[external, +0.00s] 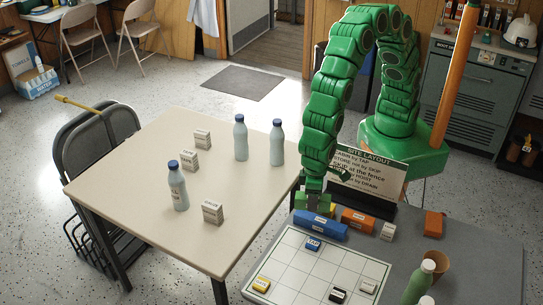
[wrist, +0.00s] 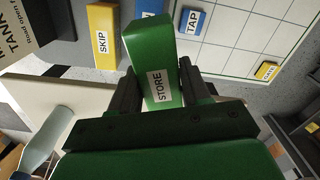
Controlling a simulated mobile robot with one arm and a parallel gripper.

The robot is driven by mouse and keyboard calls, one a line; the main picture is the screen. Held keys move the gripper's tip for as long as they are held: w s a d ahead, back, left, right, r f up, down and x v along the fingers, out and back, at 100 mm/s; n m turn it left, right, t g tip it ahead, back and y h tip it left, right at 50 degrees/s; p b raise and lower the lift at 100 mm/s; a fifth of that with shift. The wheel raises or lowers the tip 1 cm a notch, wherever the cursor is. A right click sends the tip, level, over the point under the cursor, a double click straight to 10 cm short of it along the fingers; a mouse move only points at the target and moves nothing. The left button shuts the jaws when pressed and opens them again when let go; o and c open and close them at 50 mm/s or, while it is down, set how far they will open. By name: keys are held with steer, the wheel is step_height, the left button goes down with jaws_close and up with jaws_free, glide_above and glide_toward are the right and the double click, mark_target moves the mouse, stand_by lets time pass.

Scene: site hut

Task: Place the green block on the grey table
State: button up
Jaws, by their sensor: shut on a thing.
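In the wrist view my gripper (wrist: 158,72) is shut on the green block (wrist: 150,45), which carries a STORE label and sits between the two dark fingers. In the external view the block is hard to tell from the green arm. Whether its underside touches anything cannot be told.
A blue block (external: 320,224), an orange block (external: 358,221) and a yellow block (wrist: 103,35) labelled SKIP lie near the gripper. A white grid sheet (external: 290,265), a sign (external: 370,172) and a green bottle (external: 420,280) are nearby. A cream table (external: 140,220) with bottles stands left.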

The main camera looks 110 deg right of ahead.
steer(key=s+a+m, duration=0.2)
steer(key=s+a, duration=0.5)
steer(key=s, duration=0.1)
steer(key=m, duration=0.2)
glide_toward(370, 248)
steer(key=shift+w+f, duration=0.1)
steer(key=shift+f, duration=2.75)
steer(key=shift+f, duration=0.15)
steer(key=o, duration=1.2)
steer(key=shift+r, duration=6.15)
